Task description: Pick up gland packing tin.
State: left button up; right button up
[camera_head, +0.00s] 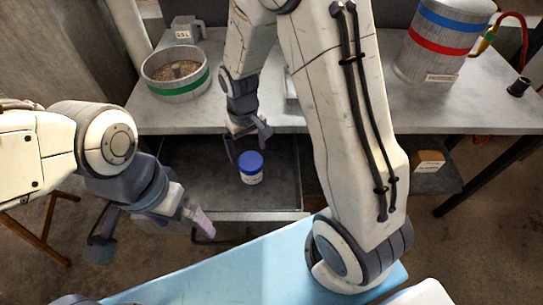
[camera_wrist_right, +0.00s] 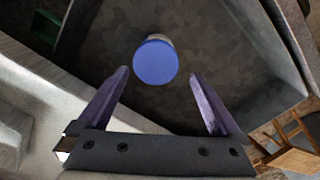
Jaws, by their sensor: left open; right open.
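The tin (camera_head: 251,175) is a small white can with a blue lid, standing upright in a grey drawer or tray below the table top. In the right wrist view its blue lid (camera_wrist_right: 156,61) lies just beyond the fingertips, between their lines. My right gripper (camera_head: 247,146) is open above and behind the tin in the head view; it also shows open and empty in the wrist view (camera_wrist_right: 159,75). I see no finger touching the tin. My left gripper (camera_head: 150,232) is open and empty at the lower left, away from the tin.
The drawer (camera_head: 200,190) has raised walls around the tin. On the grey table (camera_head: 310,115) stand a green-banded pan of grain (camera_head: 178,92) and a large striped cylinder (camera_head: 440,45). A small orange-brown box (camera_head: 429,161) sits on a shelf at right. A blue surface (camera_head: 230,270) is in front.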

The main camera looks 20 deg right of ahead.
aim_at(251, 161)
jog(key=f, duration=0.5)
jog(key=shift+w+d+f+b, duration=0.1)
jog(key=shift+w+d+b, duration=0.1)
jog(key=shift+d+b, duration=0.15)
notch_tip(251, 161, down, 5)
jog(key=shift+a+f, duration=0.1)
jog(key=c, duration=1.4)
